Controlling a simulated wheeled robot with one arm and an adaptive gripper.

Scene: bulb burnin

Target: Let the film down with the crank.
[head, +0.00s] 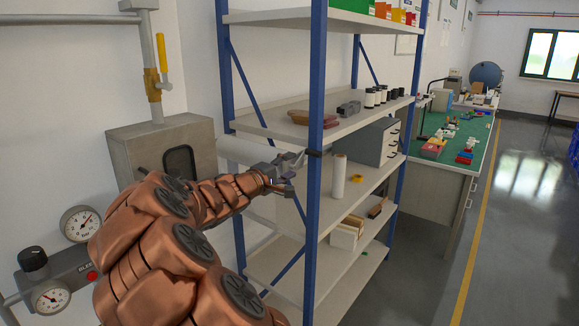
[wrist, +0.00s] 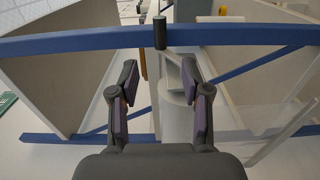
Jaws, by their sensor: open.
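A black cylindrical grip (head: 314,153), which looks like the crank's handle, shows at the blue front post of the shelf rack. In the wrist view the black grip (wrist: 160,32) stands in front of the blue post, beyond my fingertips. A pale angled bracket or arm (wrist: 175,65) shows near it. A white horizontal roll (head: 238,150), probably the film, lies at the rack's left side, partly behind my arm. Its pale cylinder (wrist: 178,115) shows between my fingers in the wrist view. My gripper (head: 297,172) is open and empty, just left of the post, apart from the grip.
The blue-posted rack holds dark jars (head: 375,97), a grey drawer cabinet (head: 373,142), an upright white roll (head: 338,178) and an open box (head: 345,234). A grey wall box (head: 140,150) and gauges (head: 80,224) are at left. Floor right of the rack is clear.

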